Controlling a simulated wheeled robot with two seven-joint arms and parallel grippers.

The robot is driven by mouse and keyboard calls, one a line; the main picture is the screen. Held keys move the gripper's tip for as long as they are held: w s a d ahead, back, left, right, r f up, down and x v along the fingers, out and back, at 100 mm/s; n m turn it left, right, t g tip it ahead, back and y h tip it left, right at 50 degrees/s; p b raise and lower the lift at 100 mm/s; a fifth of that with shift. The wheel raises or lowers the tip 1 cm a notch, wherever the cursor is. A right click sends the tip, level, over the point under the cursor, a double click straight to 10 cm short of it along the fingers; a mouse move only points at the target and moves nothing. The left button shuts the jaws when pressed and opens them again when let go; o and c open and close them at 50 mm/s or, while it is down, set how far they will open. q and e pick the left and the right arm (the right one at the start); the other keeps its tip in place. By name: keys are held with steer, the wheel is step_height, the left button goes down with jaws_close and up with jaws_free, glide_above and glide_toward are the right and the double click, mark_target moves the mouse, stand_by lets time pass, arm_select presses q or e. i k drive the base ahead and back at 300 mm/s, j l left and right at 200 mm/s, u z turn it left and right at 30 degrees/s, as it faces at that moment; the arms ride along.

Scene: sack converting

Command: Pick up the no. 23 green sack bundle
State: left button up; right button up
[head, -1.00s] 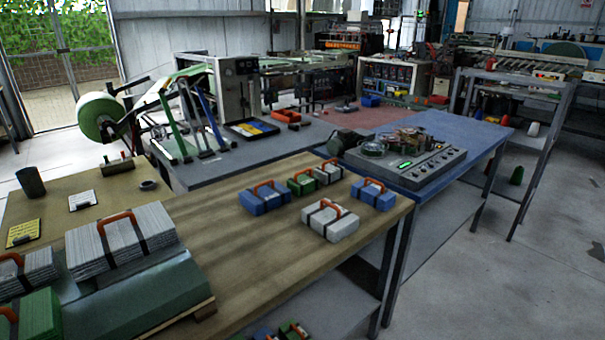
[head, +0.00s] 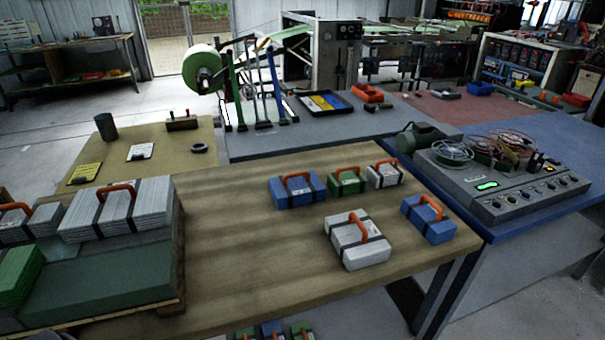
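A small green sack bundle (head: 346,188) with an orange handle and dark straps sits on the wooden table, between a blue bundle (head: 297,193) and a small white bundle (head: 384,176). Another green stack (head: 16,277) lies at the left edge, beside the large white bundles. A third green bundle (head: 302,331) is partly visible below the table's front edge, cut off by the frame. No number is readable on any bundle, so I cannot tell which is no. 23. Neither of my grippers shows in the head view.
A larger white bundle (head: 357,240) and a blue bundle (head: 428,219) stand near the wooden table's (head: 235,270) right end. A large white bundle (head: 118,210) sits on a pallet stack at left. A grey control box (head: 500,185) stands on the blue bench. The table's middle is bare.

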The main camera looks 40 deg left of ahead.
mark_target(349, 180)
steer(key=i+l+u, duration=0.1)
steer(key=u, duration=0.35)
steer(key=i+l+u, duration=0.2)
steer(key=u, duration=0.25)
steer(key=i+l+u, duration=0.15)
steer(key=u, duration=0.3)
steer(key=l+u, duration=0.25)
steer(key=u, duration=0.2)
steer(key=i, duration=0.05)
